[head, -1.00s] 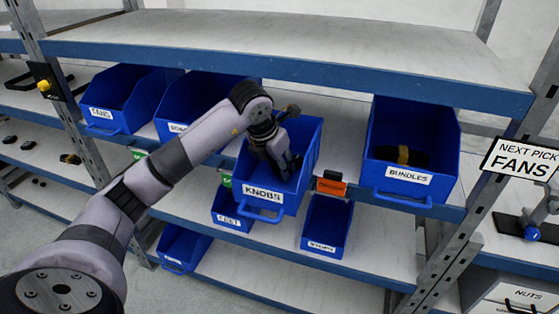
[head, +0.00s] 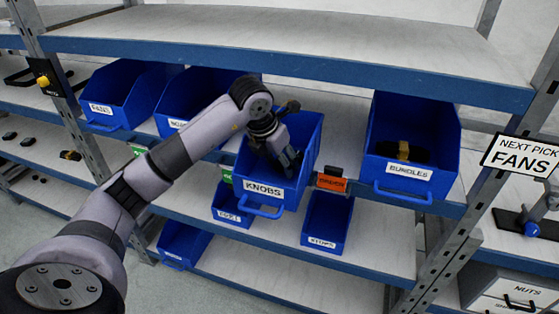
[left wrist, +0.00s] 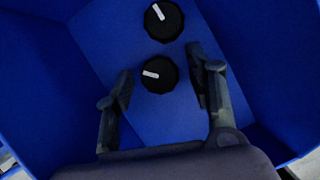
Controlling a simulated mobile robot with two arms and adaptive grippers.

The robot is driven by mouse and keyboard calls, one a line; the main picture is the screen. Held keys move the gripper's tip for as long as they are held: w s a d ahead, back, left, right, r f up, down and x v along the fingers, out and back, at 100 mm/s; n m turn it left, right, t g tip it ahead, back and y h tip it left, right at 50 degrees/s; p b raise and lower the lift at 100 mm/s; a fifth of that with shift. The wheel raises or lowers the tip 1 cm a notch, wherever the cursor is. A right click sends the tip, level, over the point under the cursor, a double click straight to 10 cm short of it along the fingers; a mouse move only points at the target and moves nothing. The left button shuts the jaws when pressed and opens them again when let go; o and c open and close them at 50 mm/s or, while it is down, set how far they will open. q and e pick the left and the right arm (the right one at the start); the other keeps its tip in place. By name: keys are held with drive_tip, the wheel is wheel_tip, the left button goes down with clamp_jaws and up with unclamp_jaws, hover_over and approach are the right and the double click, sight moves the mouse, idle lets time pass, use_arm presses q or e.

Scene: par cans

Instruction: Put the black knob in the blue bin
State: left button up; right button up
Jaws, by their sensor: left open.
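The blue bin labelled KNOBS (head: 264,190) sits on the middle shelf, tilted toward me. My left gripper (head: 291,161) reaches down inside this bin. In the left wrist view the left gripper (left wrist: 162,80) is open with its fingers apart. One black knob (left wrist: 158,76) with a white pointer lies on the blue floor, in line with the gap between the fingertips. A second black knob (left wrist: 164,20) lies just beyond it. I cannot tell whether any finger touches the near knob. The knobs are not visible in the head view. My right gripper is not in view.
A blue BUNDLES bin (head: 403,180) stands to the right, holding a black and yellow item. A FANS bin (head: 102,108) stands at the left. Smaller blue bins (head: 326,240) sit below. The upper shelf edge (head: 300,69) runs above my arm. A sign (head: 523,158) reads NEXT PICK FANS.

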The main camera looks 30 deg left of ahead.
use_arm(q)
drive_tip(key=b+v, duration=0.1)
drive_tip(key=v, duration=1.1)
